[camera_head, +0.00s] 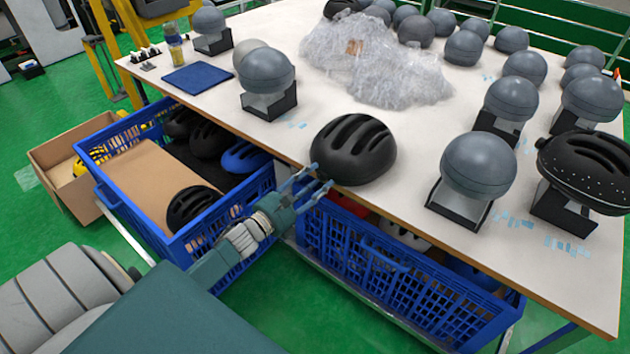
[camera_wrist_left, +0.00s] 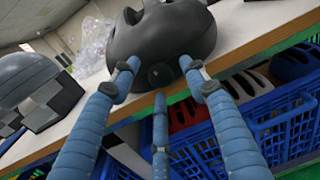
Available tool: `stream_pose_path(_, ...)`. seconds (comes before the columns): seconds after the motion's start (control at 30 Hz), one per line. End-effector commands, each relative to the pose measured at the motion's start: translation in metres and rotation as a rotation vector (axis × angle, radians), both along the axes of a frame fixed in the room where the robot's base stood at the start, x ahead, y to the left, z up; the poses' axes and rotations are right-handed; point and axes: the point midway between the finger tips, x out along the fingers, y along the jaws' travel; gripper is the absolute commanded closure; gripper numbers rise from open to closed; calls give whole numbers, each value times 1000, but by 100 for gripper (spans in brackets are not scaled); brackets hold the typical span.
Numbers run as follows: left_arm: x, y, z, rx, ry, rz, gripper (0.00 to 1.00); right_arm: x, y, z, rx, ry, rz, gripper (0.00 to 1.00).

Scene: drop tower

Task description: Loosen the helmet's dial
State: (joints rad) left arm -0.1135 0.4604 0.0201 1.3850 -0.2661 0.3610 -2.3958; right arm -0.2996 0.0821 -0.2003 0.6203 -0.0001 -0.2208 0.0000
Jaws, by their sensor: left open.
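A black vented helmet (camera_head: 353,150) sits at the front edge of the white table. In the left wrist view the helmet (camera_wrist_left: 175,38) fills the top middle, and a small dark round dial (camera_wrist_left: 160,75) shows at its near lower rim. My left gripper (camera_head: 311,187) is open at the table edge, its fingers pointing at the helmet. In the left wrist view the left gripper's blue fingers (camera_wrist_left: 158,80) stand on both sides of the dial, with a third finger below it. I cannot tell whether any finger touches it. My right gripper is not in view.
Several grey headforms on stands (camera_head: 478,165) fill the table's right and back. A heap of clear plastic wrap (camera_head: 375,65) lies behind the helmet. Blue crates (camera_head: 400,275) with helmets stand below the table edge. A blue mat (camera_head: 197,78) lies at the left.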

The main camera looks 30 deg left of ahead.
Motion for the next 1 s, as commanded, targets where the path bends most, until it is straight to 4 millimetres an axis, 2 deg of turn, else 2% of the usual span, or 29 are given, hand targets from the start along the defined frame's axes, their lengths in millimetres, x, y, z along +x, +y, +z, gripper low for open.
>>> stream_pose_path(0.17,0,0,0,0,1,0,55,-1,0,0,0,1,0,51)
stream_pose_path(0.27,0,0,0,0,1,0,71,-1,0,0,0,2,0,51)
stream_pose_path(0.4,0,0,0,0,0,0,99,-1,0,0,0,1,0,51)
stream_pose_path(1.0,0,0,0,-13,1,0,100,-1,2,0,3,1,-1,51)
